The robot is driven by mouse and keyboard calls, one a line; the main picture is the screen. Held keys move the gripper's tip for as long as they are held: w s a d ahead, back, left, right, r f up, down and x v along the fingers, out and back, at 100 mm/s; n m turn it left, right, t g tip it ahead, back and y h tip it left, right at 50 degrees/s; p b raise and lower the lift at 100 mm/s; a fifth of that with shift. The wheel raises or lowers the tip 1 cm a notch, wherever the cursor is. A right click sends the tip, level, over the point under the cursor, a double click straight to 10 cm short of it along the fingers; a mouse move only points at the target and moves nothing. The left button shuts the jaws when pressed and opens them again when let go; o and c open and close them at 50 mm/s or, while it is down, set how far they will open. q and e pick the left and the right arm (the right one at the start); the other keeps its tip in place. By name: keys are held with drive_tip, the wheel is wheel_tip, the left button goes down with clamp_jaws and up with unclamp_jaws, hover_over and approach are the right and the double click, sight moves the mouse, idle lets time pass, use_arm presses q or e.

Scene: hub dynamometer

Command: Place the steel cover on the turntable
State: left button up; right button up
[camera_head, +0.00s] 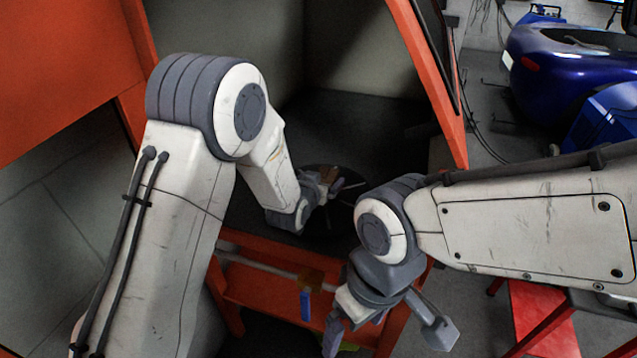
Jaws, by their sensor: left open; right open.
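The turntable (338,217) is a dark round disc with light radial lines on the floor of the orange cabinet. My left gripper (331,184) is inside the cabinet, low over the turntable, and is open. A small brown patch shows at its fingers; I cannot tell what it is. I cannot make out the steel cover; the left wrist and gripper hide part of the disc. My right gripper (386,328) is open outside the cabinet, in front of its lower front edge, pointing down, with nothing seen in it.
The orange cabinet frame (428,62) stands around the dark bay, with a post right of the turntable. A bar with a blue-handled part (305,305) runs along its front. A red stand (540,318) is at lower right, a blue vehicle (570,75) at upper right.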

sight(323, 180)
use_arm(q)
drive_tip(key=v, duration=1.2)
drive_tip(key=shift+r+b, duration=0.1)
drive_tip(key=shift+b, duration=0.2)
drive_tip(key=x, duration=1.2)
drive_tip(key=shift+r, duration=1.45)
